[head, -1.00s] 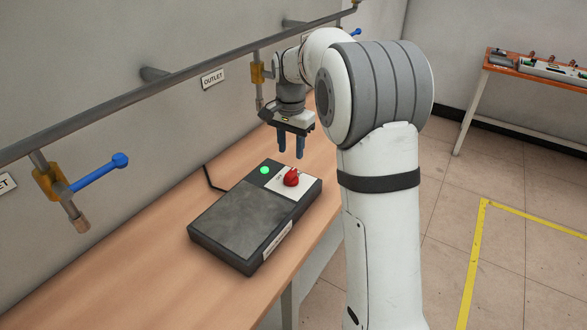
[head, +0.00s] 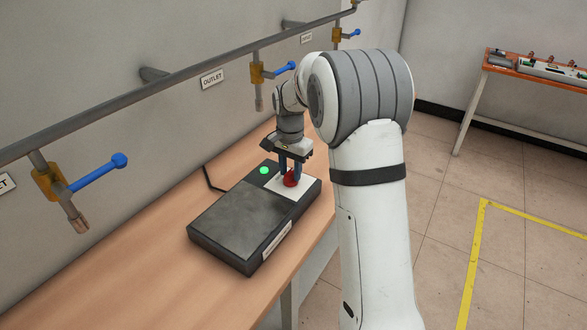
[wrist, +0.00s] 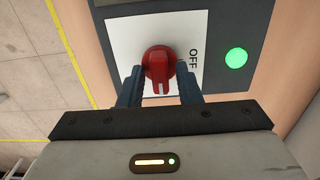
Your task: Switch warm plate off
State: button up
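The warm plate (head: 233,222) is a dark flat box on the wooden bench, with a grey top surface. Its red knob (wrist: 159,66) sits on a white panel (wrist: 125,33), with the word OFF printed to its right in the wrist view. The green lamp (wrist: 236,58) beside the panel is lit; it also shows in the head view (head: 264,170). My gripper (wrist: 160,78) is lowered over the knob, with one blue finger on each side of it. The fingers are apart; I cannot tell whether they touch the knob. In the head view the fingers partly hide the knob (head: 291,180).
A grey pipe (head: 180,75) runs along the wall above the bench, with blue-handled valves (head: 98,172) sticking out. A black cable (head: 211,182) lies behind the plate. The bench (head: 130,270) is clear at the front left. A second table (head: 530,67) stands far right.

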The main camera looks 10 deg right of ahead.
grip_shut()
jog(key=shift+d, duration=0.25)
jog(key=shift+a+n, duration=0.15)
jog(key=shift+n, duration=0.15)
jog(key=shift+n+p, duration=0.3)
jog(key=shift+n, duration=0.9)
jog(key=n, duration=0.6)
jog(key=shift+a+p, duration=0.1)
jog(key=shift+p, duration=0.25)
jog(key=n, duration=0.4)
jog(key=shift+f+n, duration=0.1)
jog(key=shift+n, duration=2.3)
